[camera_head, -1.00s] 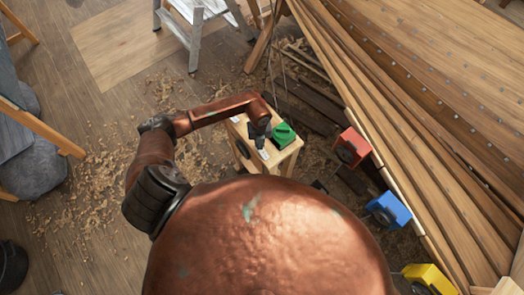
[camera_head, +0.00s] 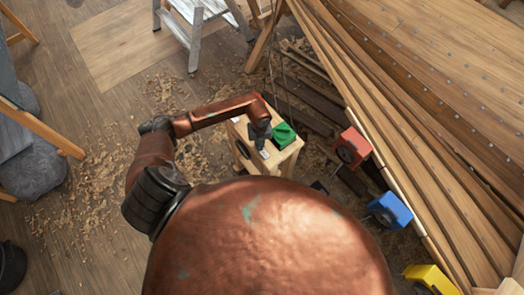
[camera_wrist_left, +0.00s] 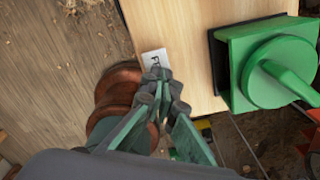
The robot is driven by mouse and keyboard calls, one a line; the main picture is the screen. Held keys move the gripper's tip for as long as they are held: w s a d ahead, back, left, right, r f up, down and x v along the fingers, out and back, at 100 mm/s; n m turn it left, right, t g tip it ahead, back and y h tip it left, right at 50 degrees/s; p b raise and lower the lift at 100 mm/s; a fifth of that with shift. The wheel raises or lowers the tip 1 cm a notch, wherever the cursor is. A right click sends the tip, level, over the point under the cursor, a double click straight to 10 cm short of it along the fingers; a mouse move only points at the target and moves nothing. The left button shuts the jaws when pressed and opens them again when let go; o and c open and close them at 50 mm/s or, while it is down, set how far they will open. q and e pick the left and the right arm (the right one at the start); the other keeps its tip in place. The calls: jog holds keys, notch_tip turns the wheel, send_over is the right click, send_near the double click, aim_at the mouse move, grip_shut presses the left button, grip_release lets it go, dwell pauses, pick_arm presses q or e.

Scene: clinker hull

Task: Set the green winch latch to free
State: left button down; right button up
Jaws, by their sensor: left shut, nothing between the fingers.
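The green winch latch (camera_head: 284,134) is a green housing on top of a wooden stand (camera_head: 290,157). In the left wrist view the latch (camera_wrist_left: 268,70) shows a round green disc with a bar-shaped handle (camera_wrist_left: 292,84) pointing to the lower right. A white label (camera_wrist_left: 152,60) with dark letters, partly covered, lies on the wood beside it. My left gripper (camera_head: 262,149) is shut and empty, with its fingertips (camera_wrist_left: 160,76) over the label's edge, to the left of the latch and apart from it. My right gripper is out of view.
Red (camera_head: 353,147), blue (camera_head: 390,210) and yellow (camera_head: 432,279) boxes stand along the planked wooden hull (camera_head: 420,100) on the right. A grey stepladder (camera_head: 195,35) stands at the back. Shavings cover the floor left of the stand.

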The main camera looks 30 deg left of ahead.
pick_arm(q)
jog(key=shift+r+p, duration=2.65)
jog(key=shift+r, duration=0.8)
